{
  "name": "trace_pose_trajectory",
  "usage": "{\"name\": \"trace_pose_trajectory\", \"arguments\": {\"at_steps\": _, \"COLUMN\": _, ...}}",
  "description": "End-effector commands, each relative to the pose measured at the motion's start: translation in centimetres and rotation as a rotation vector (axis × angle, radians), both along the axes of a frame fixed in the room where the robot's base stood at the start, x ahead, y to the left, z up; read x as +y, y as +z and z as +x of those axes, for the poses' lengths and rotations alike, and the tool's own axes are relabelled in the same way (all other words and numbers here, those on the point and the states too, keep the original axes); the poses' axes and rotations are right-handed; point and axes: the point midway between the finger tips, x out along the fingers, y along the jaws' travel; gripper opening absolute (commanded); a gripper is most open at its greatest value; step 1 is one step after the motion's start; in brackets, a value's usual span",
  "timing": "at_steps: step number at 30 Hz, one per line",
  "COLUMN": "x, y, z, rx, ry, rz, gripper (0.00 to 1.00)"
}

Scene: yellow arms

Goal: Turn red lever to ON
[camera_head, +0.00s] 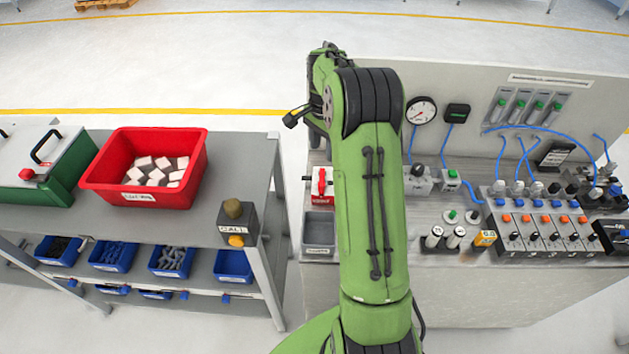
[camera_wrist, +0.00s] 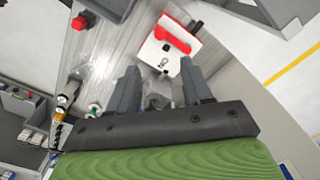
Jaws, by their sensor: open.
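The red lever (camera_head: 321,181) sits on a small white-and-red box at the left end of the workbench in the head view. In the wrist view, the red lever (camera_wrist: 173,40) lies across a white plate (camera_wrist: 163,56) marked ON, which appears upside down. My gripper (camera_wrist: 159,67) is open and empty, its two grey fingers pointing at the box. The lever is just beyond the fingertips, and I see no contact. In the head view my green arm hides part of the bench, and I cannot make out the fingers.
A grey bin (camera_head: 319,230) sits in front of the lever box. A gauge (camera_head: 420,112), blue hoses and a row of valves (camera_head: 540,232) fill the bench to the right. On the left table stand a red crate (camera_head: 110,180) and a yellow-button box (camera_head: 237,224).

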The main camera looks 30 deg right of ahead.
Motion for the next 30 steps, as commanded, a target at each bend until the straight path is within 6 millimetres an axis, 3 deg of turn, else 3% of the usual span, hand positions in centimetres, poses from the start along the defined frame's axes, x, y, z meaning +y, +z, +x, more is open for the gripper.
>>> {"name": "trace_pose_trajectory", "arguments": {"at_steps": 9, "x": 0.1, "y": -8.3, "z": -0.1, "rx": 0.007, "ry": 0.0, "rz": 0.004, "gripper": 0.5}}
{"name": "trace_pose_trajectory", "arguments": {"at_steps": 15, "x": 0.1, "y": -12.5, "z": -0.1, "rx": 0.005, "ry": -0.001, "rz": 0.003, "gripper": 0.5}}
{"name": "trace_pose_trajectory", "arguments": {"at_steps": 20, "x": 0.1, "y": -14.0, "z": 0.0, "rx": 0.002, "ry": 0.0, "rz": 0.003, "gripper": 0.5}}
{"name": "trace_pose_trajectory", "arguments": {"at_steps": 27, "x": 0.1, "y": -14.1, "z": 0.0, "rx": 0.0, "ry": 0.0, "rz": 0.002, "gripper": 0.5}}
{"name": "trace_pose_trajectory", "arguments": {"at_steps": 30, "x": 0.1, "y": -14.1, "z": 0.0, "rx": 0.0, "ry": 0.0, "rz": 0.002, "gripper": 0.36}}
